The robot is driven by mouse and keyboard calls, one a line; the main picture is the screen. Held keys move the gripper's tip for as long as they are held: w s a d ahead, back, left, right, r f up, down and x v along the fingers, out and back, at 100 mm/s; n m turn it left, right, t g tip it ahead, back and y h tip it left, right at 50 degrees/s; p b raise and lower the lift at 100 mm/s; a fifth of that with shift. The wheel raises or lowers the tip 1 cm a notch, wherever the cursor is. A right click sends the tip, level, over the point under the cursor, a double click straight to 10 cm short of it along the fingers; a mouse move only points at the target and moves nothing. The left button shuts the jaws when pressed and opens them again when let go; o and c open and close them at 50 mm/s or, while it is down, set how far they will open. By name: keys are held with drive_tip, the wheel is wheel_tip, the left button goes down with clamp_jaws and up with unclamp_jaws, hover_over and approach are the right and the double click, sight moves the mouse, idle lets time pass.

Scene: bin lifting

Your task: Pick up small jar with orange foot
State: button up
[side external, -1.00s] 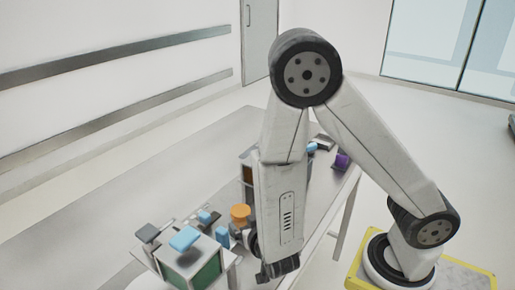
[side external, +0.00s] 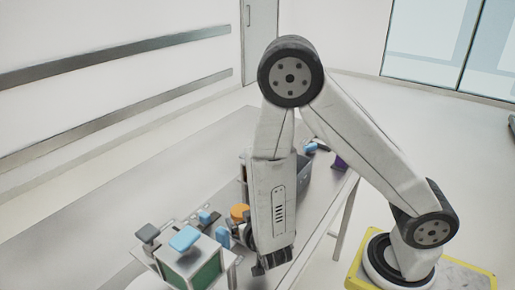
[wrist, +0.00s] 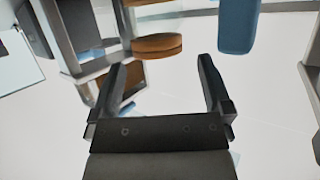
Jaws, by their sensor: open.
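An orange, round piece (side external: 239,212) shows beside my arm in the side view; it looks like the orange foot of the small jar. In the wrist view, an orange disc (wrist: 157,46) lies beyond the fingertips, with a pale part and more orange above it at the top edge. My gripper (wrist: 160,75) is open, with nothing between its two dark fingers. The disc is ahead of the gap and apart from the fingers. In the side view, my gripper is low at the table edge and partly hidden by my arm.
A blue block (wrist: 238,25) stands right of the disc in the wrist view. In the side view, a green-sided case (side external: 203,272) with a light blue piece (side external: 185,238) on it stands at the front. A dark bin (side external: 303,172) is behind my arm. The table's left (side external: 110,215) is clear.

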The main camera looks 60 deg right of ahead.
sight(241, 210)
drive_tip(key=shift+x, duration=2.4)
drive_tip(key=shift+s+d, duration=0.1)
drive_tip(key=shift+d, duration=0.05)
drive_tip(key=c, duration=1.2)
drive_tip(key=shift+r, duration=0.2)
drive_tip(key=shift+r, duration=4.8)
